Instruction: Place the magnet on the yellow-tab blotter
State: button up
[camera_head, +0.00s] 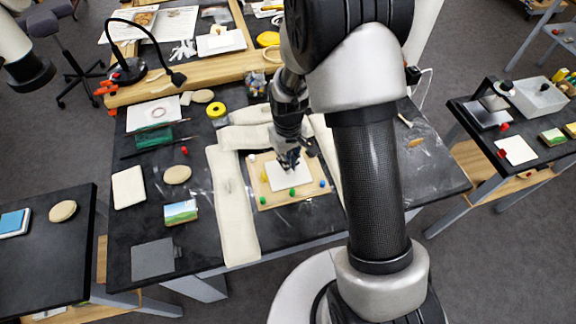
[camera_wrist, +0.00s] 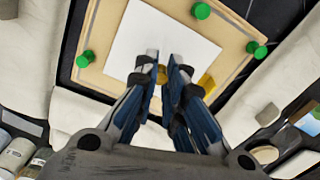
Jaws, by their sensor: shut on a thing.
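The blotter is a white square sheet (camera_head: 284,177) on a tan board (camera_head: 262,200), and a yellow tab (camera_head: 264,176) shows at its left edge. In the wrist view the white sheet (camera_wrist: 150,38) lies beyond my fingers, and the yellow tab (camera_wrist: 207,83) shows beside the right finger. My gripper (camera_head: 289,162) is over the far part of the sheet. In the wrist view my gripper (camera_wrist: 162,72) is shut on a small gold-yellow thing, apparently the magnet (camera_wrist: 162,76), partly hidden by the fingers. Whether it touches the sheet I cannot tell.
Small green knobs (camera_wrist: 85,58) and other coloured knobs stand around the sheet on the board. Pale padded strips (camera_head: 230,205) border the board. A green box (camera_head: 154,138), a yellow tape roll (camera_head: 216,110) and a picture card (camera_head: 180,212) lie to the left.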

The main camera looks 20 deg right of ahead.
jog(key=shift+f, duration=1.05)
jog(key=shift+f+b, duration=0.25)
jog(key=shift+b, duration=0.05)
jog(key=o, duration=0.7)
jog(key=shift+r, duration=0.1)
jog(key=shift+r, duration=0.1)
